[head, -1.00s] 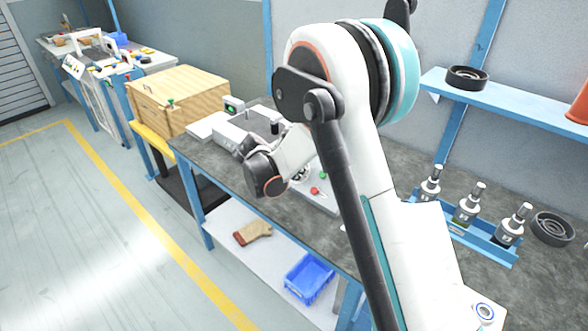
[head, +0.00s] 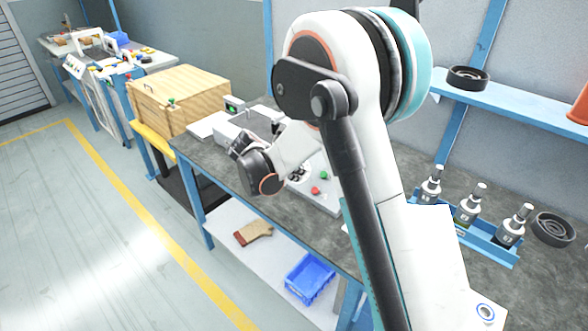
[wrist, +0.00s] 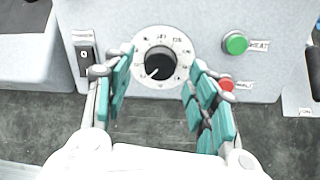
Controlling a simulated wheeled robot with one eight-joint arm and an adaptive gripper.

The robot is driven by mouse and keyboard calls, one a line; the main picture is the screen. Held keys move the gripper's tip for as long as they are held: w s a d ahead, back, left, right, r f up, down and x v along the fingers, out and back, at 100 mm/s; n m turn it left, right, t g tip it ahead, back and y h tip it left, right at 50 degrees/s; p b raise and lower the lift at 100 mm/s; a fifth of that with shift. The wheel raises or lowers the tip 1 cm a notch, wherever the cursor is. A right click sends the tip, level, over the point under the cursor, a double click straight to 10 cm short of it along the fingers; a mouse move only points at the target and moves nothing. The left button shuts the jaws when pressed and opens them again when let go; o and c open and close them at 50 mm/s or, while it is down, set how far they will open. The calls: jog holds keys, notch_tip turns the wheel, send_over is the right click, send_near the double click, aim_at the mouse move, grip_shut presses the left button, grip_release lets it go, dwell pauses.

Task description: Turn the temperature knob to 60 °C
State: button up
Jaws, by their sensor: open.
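The temperature knob (wrist: 158,68) is a black round knob with a white pointer line, set in a white dial (wrist: 163,45) on a grey panel. The pointer aims to the lower left in the wrist view; the dial's numbers are too small to read surely. My gripper (wrist: 160,88) is open, with its teal-padded fingers on either side of the dial and apart from the knob. In the head view my gripper (head: 243,148) is over the bench at the grey machine, and my arm hides part of the machine.
Right of the dial are a green button (wrist: 235,43) labelled HEAT and a red button (wrist: 226,85). A black rocker switch (wrist: 86,60) is at left. On the bench (head: 395,160) a blue rack (head: 480,240) holds bottle-like tools. A wooden crate (head: 185,98) stands beyond the bench.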

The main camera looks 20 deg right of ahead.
jog(key=v, duration=0.9)
jog(key=shift+s+r, duration=0.15)
jog(key=shift+r, duration=0.05)
